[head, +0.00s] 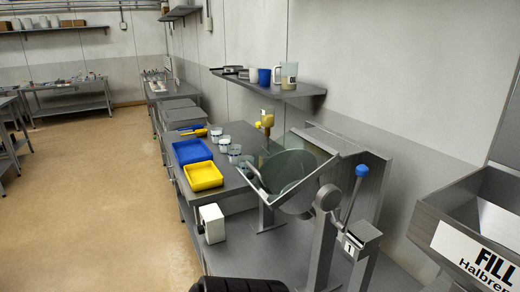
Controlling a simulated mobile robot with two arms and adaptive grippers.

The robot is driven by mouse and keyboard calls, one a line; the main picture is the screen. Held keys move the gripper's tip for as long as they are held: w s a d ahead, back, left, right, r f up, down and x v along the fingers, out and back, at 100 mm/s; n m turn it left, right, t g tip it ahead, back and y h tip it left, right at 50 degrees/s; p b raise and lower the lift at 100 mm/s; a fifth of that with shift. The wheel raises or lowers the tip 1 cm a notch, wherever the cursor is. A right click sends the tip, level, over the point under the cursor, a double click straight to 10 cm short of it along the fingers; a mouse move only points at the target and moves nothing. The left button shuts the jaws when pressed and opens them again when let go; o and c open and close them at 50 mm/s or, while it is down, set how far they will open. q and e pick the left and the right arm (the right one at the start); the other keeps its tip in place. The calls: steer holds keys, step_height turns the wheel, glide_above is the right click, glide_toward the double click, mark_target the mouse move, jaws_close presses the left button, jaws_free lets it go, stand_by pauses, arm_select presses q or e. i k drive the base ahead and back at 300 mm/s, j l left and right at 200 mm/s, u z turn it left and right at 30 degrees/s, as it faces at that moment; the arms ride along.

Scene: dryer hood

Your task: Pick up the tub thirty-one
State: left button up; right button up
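Several small pale tubs with grey-green contents stand in a row on the steel bench (240,184). The farthest tub (216,134) is at the back of the row. A second tub (224,144) and a third tub (234,154) stand nearer. Another partly shows beside the tilted clear hood. Their labels are too small to read, so I cannot tell which is thirty-one. Neither of my grippers can be made out. A dark ribbed part at the bottom edge shows no fingers.
A blue tray (191,151) and a yellow tray (203,176) lie left of the tubs. A tilted clear hood (292,170) and a blue-knobbed lever (361,171) stand to the right. A wall shelf (270,88) holds cups. The floor at left is clear.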

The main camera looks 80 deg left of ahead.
mark_target(216, 132)
steer(key=k+j+u, duration=0.15)
steer(key=k+u, duration=0.3)
steer(key=k, duration=0.2)
steer(key=j+u, duration=0.1)
steer(key=u, duration=0.3)
steer(key=j+u, duration=0.1)
steer(key=u, duration=0.3)
steer(key=j+u, duration=0.1)
steer(key=u, duration=0.3)
steer(key=i+u, duration=0.1)
steer(key=u, duration=0.3)
steer(key=i+j+u, duration=0.1)
steer(key=u, duration=0.3)
steer(key=i+j, duration=0.25)
steer(key=i, duration=0.15)
steer(key=i+j, duration=0.2)
steer(key=i, duration=0.25)
steer(key=i+j+u, duration=0.1)
steer(key=i+j, duration=0.15)
steer(key=i, duration=0.15)
steer(key=z, duration=3.15)
steer(key=u, duration=2.9)
